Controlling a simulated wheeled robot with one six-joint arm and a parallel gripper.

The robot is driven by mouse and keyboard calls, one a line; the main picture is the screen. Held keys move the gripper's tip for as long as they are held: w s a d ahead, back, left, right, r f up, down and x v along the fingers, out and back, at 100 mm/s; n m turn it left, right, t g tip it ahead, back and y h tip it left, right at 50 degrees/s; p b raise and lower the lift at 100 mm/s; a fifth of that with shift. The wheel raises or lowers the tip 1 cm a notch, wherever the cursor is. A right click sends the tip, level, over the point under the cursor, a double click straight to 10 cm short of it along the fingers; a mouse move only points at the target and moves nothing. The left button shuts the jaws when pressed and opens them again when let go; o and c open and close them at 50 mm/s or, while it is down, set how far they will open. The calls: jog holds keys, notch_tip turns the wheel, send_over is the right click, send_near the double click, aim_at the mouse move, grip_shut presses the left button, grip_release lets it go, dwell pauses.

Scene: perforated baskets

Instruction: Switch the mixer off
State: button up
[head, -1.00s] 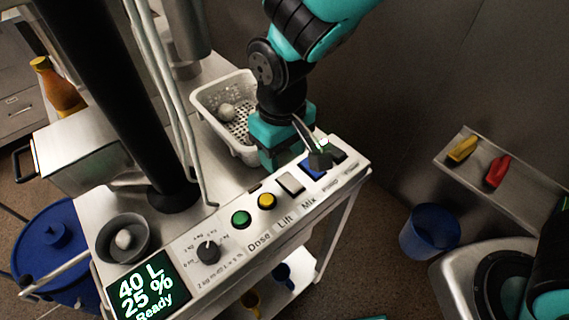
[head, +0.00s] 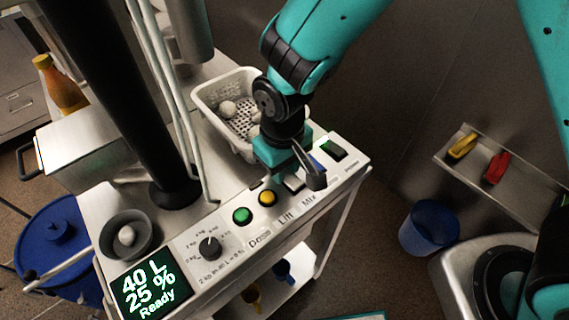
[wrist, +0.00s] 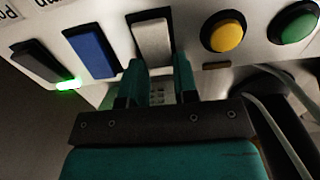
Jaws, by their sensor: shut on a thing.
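The control panel (head: 228,240) carries a row of buttons and switches above printed labels. The white rocker switch (head: 294,182) lines up with the label Mix (head: 309,200). In the wrist view the white switch (wrist: 153,42) stands between a blue switch (wrist: 92,50) and a yellow button (wrist: 226,32). My gripper (head: 313,180) is down at the panel over this switch and partly hides it in the head view. In the wrist view its two fingertips (wrist: 160,68) are at the lower end of the white switch, one on each side, shut on it.
A green button (head: 242,215), a black switch (head: 331,150) and a dial (head: 210,247) share the panel. The screen (head: 152,290) reads 40 L, 25 %, Ready. A white perforated basket (head: 205,103) with balls stands behind. A green light (wrist: 68,85) glows beside the black switch.

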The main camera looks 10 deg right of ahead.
jog(key=b, duration=0.1)
jog(key=t+y+b, duration=0.1)
jog(key=b, duration=0.1)
jog(key=shift+s+d+f+t, duration=0.1)
jog(key=shift+d+t, duration=0.05)
jog(key=shift+t, duration=0.15)
jog(key=shift+s+r+t+y+b, duration=0.1)
jog(key=shift+r+t+y+b, duration=0.15)
jog(key=shift+t+y+b, duration=0.35)
jog(key=shift+r, duration=0.2)
jog(key=o, duration=0.9)
jog(key=shift+d, duration=0.1)
jog(key=v, duration=1.7)
jog(key=shift+a+r+b, duration=0.2)
jog(key=shift+r+b, duration=0.05)
jog(key=shift+b, duration=0.1)
